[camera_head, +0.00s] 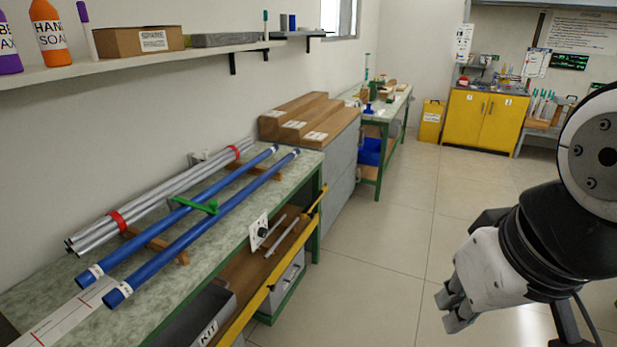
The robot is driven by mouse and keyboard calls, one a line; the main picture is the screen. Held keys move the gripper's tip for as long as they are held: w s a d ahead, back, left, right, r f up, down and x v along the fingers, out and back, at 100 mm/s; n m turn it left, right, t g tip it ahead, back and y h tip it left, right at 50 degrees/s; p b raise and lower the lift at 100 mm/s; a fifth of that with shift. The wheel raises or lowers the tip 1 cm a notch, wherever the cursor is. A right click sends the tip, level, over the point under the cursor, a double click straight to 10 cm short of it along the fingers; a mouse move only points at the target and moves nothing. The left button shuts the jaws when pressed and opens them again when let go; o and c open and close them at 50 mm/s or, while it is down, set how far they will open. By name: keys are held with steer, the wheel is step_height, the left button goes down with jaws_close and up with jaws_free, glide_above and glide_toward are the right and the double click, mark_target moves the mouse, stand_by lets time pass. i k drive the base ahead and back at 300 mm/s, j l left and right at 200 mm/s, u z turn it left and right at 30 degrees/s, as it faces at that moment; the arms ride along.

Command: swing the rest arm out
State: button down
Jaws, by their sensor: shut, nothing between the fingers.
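A long yellow bar (288,262) runs along the front of the green-topped bench, below its top; it looks like the rest arm, lying folded along the bench, though I cannot be sure. Its near end runs out of the bottom of the picture. A white plate with a black knob (262,232) is on the bench front above it. My gripper (450,308) is at the lower right, over the floor, well apart from the bench and the bar. Its fingers are shut and empty.
Two blue tubes (190,235) and a bundle of grey rods (160,195) with red bands lie on wooden supports on the bench (45,298). Wooden steps (305,118) stand behind. The tiled floor (385,235) is clear.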

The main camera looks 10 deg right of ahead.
mark_target(306, 213)
steer(key=i+j+z, duration=0.1)
steer(key=i, duration=0.35)
steer(key=i+j+z, duration=0.15)
steer(key=i, duration=0.35)
steer(key=i+j+z, duration=0.1)
steer(key=i, duration=0.35)
